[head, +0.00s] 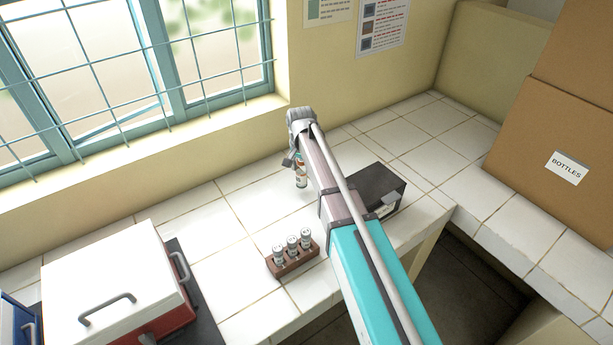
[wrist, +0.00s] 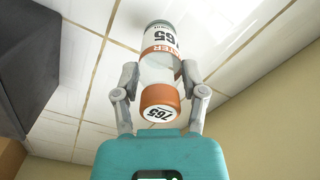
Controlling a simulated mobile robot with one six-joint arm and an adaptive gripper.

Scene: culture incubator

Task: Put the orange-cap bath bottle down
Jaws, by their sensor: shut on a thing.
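The orange-cap bath bottle (wrist: 160,72) is white with an orange band and the number 765. Its orange cap (wrist: 160,98) faces the wrist camera. My gripper (wrist: 160,78) is shut on it, one finger on each side. In the head view the bottle (head: 301,172) hangs below my gripper (head: 294,160) over the white tiled counter (head: 225,205), upright or nearly so. I cannot tell whether its base touches the tiles. My arm hides part of the gripper there.
A dark box (head: 372,188) stands right of my arm. A brown rack (head: 293,261) with three small vials is nearer. A white-and-red cooler (head: 115,285) stands at the left. Cardboard boxes (head: 550,130) fill the right. Tiles left of the bottle are clear up to the window wall.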

